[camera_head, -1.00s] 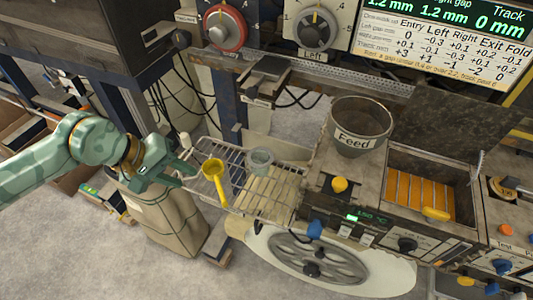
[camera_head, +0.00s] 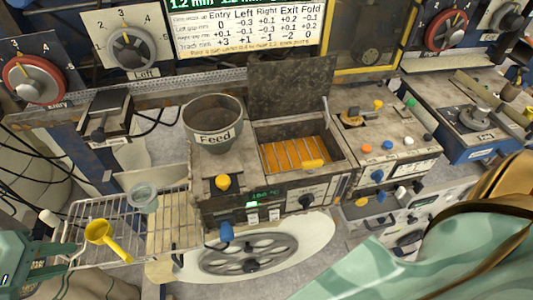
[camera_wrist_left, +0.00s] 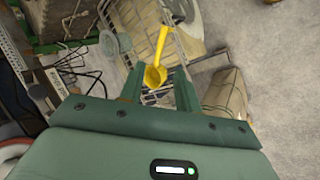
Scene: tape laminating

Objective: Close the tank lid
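The tank (camera_head: 345,172) is an open box with orange contents under a metal grille. Its dark, worn lid (camera_head: 291,86) stands raised at the tank's back edge. My left gripper (camera_head: 72,256) is at the lower left, beside the wire rack and far from the lid. In the left wrist view its fingers (camera_wrist_left: 158,88) are apart, with a yellow ladle (camera_wrist_left: 155,72) showing beyond the gap. A big green part of my right arm fills the lower right; its gripper does not show.
The grey Feed pot (camera_head: 213,125) stands left of the tank. The wire rack (camera_head: 165,238) holds the yellow ladle (camera_head: 100,233) and a clear cup (camera_head: 143,197). A knobbed panel (camera_head: 385,140) is right of the tank. Dials and a screen (camera_head: 250,30) are behind.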

